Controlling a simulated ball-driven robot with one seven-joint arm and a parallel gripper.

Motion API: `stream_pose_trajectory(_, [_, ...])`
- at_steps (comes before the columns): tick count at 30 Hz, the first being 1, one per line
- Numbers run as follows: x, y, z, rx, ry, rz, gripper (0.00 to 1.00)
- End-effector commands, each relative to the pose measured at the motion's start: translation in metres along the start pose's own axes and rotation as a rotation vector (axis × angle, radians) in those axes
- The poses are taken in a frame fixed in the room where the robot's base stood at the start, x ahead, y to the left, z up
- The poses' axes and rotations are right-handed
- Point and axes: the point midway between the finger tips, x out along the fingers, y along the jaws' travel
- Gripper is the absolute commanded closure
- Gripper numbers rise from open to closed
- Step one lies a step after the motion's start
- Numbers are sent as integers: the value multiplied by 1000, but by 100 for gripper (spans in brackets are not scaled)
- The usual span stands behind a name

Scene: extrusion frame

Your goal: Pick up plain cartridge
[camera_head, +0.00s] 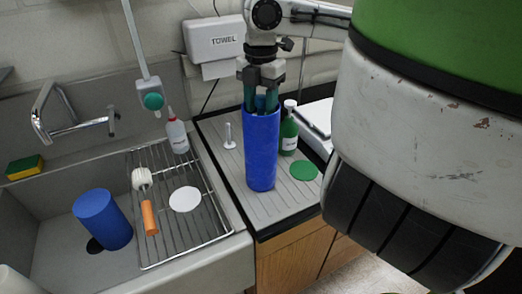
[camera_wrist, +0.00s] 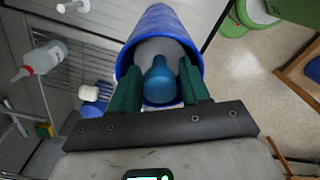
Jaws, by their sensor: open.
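A tall blue cylinder (camera_head: 262,150) stands upright on the ribbed counter beside the sink. In the wrist view it is an open-topped tube (camera_wrist: 156,22) with a pale interior, and a rounded blue knob (camera_wrist: 160,78) shows in its mouth. My gripper (camera_head: 260,104) points down at the top of this tube. Its green fingers are apart, one on each side of the knob, in the wrist view (camera_wrist: 162,90). Whether they touch the knob is unclear. A shorter plain blue cylinder (camera_head: 102,218) stands in the sink basin. I cannot tell which one is the cartridge.
A wire rack (camera_head: 178,222) over the sink holds a white-headed brush (camera_head: 147,205), a white disc (camera_head: 185,199) and a red-tipped bottle (camera_head: 176,135).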

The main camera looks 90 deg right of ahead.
Motion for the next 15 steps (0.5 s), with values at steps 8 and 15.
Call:
stream_pose_trajectory(8, [0,0,0,0,0,0,69])
stream_pose_trajectory(15, [0,0,0,0,0,0,92])
